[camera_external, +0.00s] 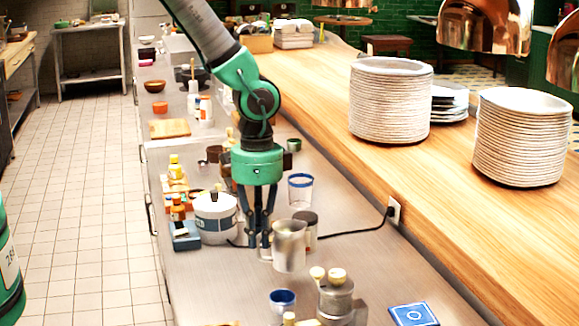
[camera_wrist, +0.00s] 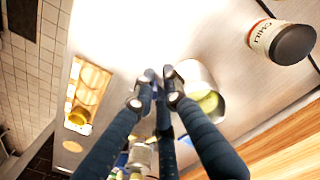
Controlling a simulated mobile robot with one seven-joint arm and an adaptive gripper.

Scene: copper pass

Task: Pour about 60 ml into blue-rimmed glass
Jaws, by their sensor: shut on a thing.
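My gripper (camera_external: 262,246) points down over the steel counter and is shut on a metal jug (camera_external: 289,246), at its left side; the handle itself is hard to make out. The jug looks roughly upright. In the wrist view, my fingers (camera_wrist: 158,92) are close together and the jug (camera_wrist: 196,76) is just right of them, with something yellowish showing at its mouth. A clear glass with a blue rim (camera_external: 300,189) stands behind the jug, apart from it. A second cup with a blue rim (camera_external: 282,301) stands in front of the jug. Liquid levels cannot be told.
A dark-lidded jar (camera_external: 307,228) stands close behind the jug; a labelled jar (camera_wrist: 280,40) shows in the wrist view. A white tub (camera_external: 215,220) and several bottles are at left. Lidded containers (camera_external: 336,296) and a blue pad (camera_external: 413,314) are in front. Plate stacks (camera_external: 390,105) stand on the wooden ledge.

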